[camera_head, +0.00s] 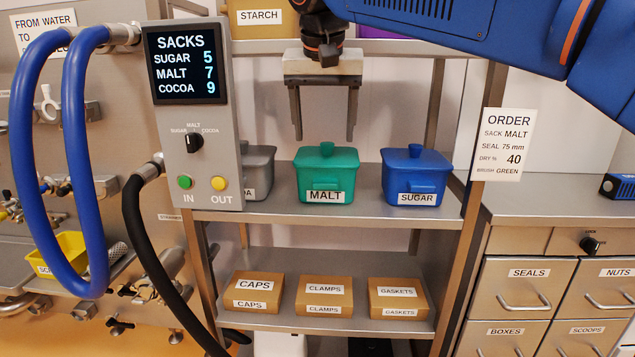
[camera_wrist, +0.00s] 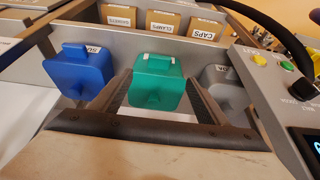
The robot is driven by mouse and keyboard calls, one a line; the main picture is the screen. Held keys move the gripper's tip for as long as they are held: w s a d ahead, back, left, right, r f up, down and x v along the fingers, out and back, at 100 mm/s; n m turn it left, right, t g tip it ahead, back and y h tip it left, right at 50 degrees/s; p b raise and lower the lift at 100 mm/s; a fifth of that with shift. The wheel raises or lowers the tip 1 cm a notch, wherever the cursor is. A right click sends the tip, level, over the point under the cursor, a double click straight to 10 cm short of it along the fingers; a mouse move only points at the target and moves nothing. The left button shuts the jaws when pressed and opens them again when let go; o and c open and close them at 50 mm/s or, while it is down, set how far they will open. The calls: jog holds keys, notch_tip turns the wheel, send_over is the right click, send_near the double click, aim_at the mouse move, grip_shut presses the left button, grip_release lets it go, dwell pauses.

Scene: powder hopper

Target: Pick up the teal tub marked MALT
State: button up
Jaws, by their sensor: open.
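The teal tub marked MALT (camera_head: 327,176) stands upright on the upper grey shelf, between a grey tub and a blue tub. It has a lid with a teal knob on top. My gripper (camera_head: 324,138) is open and empty above the tub, its two fingers pointing down, apart from the lid in the head view. In the wrist view the teal tub (camera_wrist: 157,84) appears between the two finger tips (camera_wrist: 160,90). Its label is mostly hidden there.
The blue SUGAR tub (camera_head: 412,178) stands to the right and the grey tub (camera_head: 258,172) to the left, partly behind the SACKS panel (camera_head: 190,130). Boxes marked CAPS (camera_head: 253,292), CLAMPS (camera_head: 324,296) and GASKETS (camera_head: 398,297) sit on the shelf below. A shelf post (camera_head: 470,215) stands right.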

aim_at(325, 183)
jog(key=x, duration=1.7)
jog(key=shift+f, duration=0.1)
jog(key=c, duration=1.2)
jog(key=shift+c, duration=0.6)
